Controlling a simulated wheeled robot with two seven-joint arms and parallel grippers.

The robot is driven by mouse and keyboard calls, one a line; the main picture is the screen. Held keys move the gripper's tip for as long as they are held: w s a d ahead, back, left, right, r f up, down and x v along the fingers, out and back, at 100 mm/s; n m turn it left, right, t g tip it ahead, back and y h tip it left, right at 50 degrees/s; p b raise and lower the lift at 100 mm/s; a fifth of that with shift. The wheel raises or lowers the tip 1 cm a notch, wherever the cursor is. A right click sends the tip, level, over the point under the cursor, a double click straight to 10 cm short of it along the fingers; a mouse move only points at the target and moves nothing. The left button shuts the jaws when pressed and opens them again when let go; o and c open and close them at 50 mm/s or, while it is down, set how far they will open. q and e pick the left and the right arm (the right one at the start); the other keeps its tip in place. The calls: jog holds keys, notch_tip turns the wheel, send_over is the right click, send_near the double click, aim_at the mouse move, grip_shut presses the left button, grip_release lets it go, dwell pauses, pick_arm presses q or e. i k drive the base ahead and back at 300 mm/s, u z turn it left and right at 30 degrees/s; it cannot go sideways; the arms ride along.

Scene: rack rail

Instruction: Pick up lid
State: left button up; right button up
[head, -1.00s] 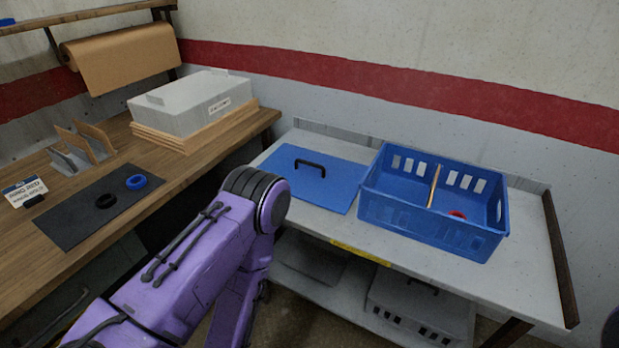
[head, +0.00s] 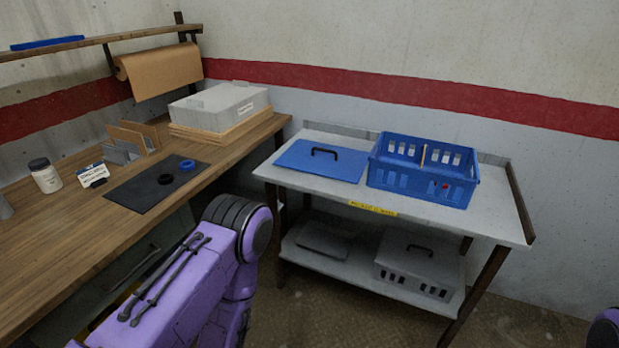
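A flat blue lid (head: 300,162) with a dark handle (head: 325,151) lies on the top of the grey metal table (head: 470,219). A blue crate (head: 424,191) with slotted walls stands just to its right; it has a divider and something red inside. My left arm comes in from the lower left, left of and in front of the table, and its gripper is out of the picture. Only a bit of my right arm shows at the lower right edge; its gripper is not visible. Nothing touches the lid.
A wooden bench (head: 60,246) on the left bears a black mat (head: 142,194) with two rings, a grey bin (head: 219,104) and a small white jar (head: 45,176). The table's lower shelf holds a grey slotted crate (head: 418,266). Floor shows in front of the table.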

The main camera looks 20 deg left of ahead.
aim_at(346, 164)
jog(key=u, duration=1.25)
jog(key=i, duration=0.8)
jog(key=z, duration=0.65)
jog(key=i, duration=0.65)
jog(key=z, duration=0.55)
